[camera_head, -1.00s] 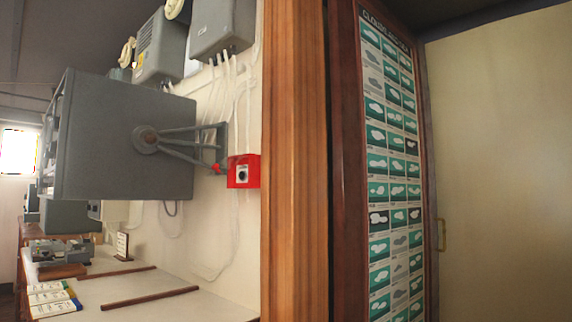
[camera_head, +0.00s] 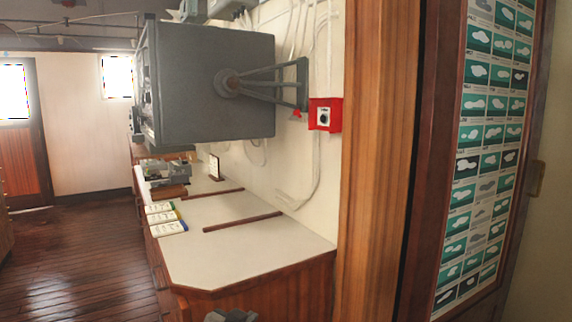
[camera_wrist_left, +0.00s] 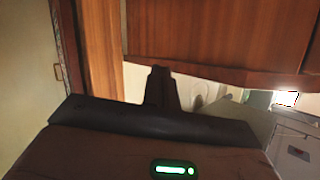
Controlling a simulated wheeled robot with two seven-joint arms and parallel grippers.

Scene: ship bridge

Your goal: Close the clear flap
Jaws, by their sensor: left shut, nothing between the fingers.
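A small red box (camera_head: 325,114) with a dark round part on its face is fixed to the white wall, left of the wooden post. I cannot make out a clear flap on it at this size. The tip of my left gripper (camera_head: 230,316) shows at the bottom edge, in front of the desk and well below the red box. In the left wrist view the fingers of my left gripper (camera_wrist_left: 161,85) are together and empty, with wooden panelling behind them. The red box is not visible in the left wrist view. My right gripper is not in view.
A large grey cabinet (camera_head: 212,82) on a bracket juts out left of the red box. Below is a white-topped desk (camera_head: 262,241) with booklets (camera_head: 165,219) on it. A wooden post (camera_head: 380,160) and a cloud chart (camera_head: 485,160) stand right. The wooden floor (camera_head: 90,250) at left is clear.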

